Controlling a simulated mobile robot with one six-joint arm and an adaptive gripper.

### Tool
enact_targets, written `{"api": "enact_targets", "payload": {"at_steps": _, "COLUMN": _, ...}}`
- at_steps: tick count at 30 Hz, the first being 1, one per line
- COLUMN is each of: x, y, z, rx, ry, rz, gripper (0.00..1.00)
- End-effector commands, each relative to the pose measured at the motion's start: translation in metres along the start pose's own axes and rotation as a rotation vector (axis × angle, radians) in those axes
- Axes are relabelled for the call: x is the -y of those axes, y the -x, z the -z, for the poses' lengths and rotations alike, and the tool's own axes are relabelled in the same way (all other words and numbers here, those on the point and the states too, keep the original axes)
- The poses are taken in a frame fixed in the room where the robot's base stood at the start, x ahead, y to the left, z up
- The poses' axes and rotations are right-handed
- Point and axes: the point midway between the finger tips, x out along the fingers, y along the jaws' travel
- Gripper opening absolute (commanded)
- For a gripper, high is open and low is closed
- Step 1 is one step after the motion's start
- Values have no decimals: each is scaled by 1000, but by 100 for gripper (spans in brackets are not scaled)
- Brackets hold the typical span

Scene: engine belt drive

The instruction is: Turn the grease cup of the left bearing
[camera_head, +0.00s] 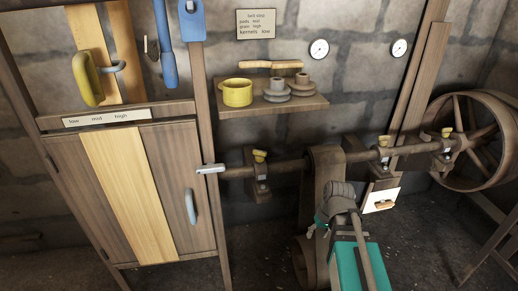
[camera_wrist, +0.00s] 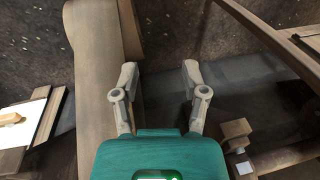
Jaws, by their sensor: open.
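The left bearing (camera_head: 258,183) carries the brown shaft (camera_head: 290,166) to the left of the belt. Its grease cup (camera_head: 260,156) is a small yellow cap on top. Two more yellow grease cups sit on the middle bearing (camera_head: 384,141) and on the right bearing (camera_head: 446,132). My gripper (camera_wrist: 158,72) is open, with nothing between its two grey fingers in the wrist view. No yellow cup shows in that view. In the head view my arm stands in front of the belt, to the right of the left bearing and apart from it; my fingers cannot be made out there.
The wide belt (camera_wrist: 94,95) runs just left of my fingers in the wrist view. A grey lever (camera_head: 210,169) sits at the shaft's left end, beside the cabinet (camera_head: 180,150). A shelf (camera_head: 236,117) with a yellow pot hangs above the shaft. A spoked wheel (camera_head: 438,108) stands right.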

Motion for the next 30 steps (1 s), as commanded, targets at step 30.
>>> {"api": "enact_targets", "payload": {"at_steps": 30, "x": 73, "y": 185, "z": 217, "rx": -895, "ry": 999, "rz": 529, "gripper": 57}}
